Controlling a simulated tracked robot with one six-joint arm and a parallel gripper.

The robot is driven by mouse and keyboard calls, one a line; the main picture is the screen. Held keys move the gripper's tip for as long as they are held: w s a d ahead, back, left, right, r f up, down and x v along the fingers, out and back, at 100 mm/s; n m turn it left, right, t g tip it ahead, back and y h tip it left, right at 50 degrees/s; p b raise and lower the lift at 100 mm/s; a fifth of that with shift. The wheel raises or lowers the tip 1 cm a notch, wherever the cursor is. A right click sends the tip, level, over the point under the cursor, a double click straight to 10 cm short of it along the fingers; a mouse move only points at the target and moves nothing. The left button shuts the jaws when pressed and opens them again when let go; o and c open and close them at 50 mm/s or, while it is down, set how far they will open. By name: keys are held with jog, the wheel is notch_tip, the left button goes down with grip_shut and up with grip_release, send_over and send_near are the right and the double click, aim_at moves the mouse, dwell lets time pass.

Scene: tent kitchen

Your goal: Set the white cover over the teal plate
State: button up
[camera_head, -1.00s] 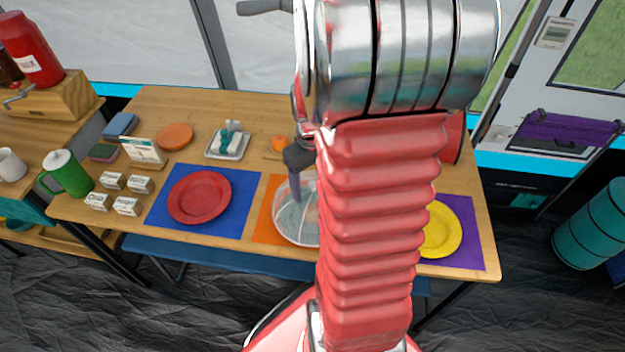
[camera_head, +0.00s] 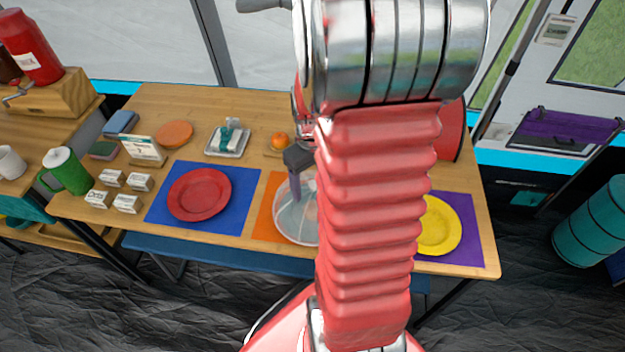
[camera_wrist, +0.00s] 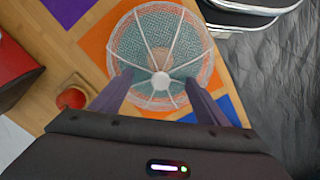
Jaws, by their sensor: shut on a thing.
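The white cover (camera_wrist: 151,36) is a see-through mesh dome with white ribs and a pale knob on top. In the wrist view it sits over the teal plate (camera_wrist: 178,62), which shows through the mesh, above an orange mat (camera_wrist: 97,45). My gripper (camera_wrist: 160,82) is shut on the knob of the cover, its two fingers on either side. In the head view the cover (camera_head: 292,212) is half hidden behind my arm, and my gripper (camera_head: 294,185) is at its top. I cannot tell whether the rim touches the mat.
A red plate (camera_head: 199,194) on a blue mat (camera_head: 157,214) lies to the left. A yellow plate (camera_head: 438,226) on a purple mat (camera_head: 468,240) lies to the right. An orange fruit (camera_head: 279,140) and a silver tray (camera_head: 228,152) stand behind. Several small white boxes are at far left.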

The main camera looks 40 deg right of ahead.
jog(key=shift+f, duration=1.3)
dwell(0.8)
jog(key=o, duration=1.5)
jog(key=shift+c, duration=0.2)
jog(key=shift+r, duration=0.1)
notch_tip(320, 180, up, 14)
jog(key=shift+f, duration=0.2)
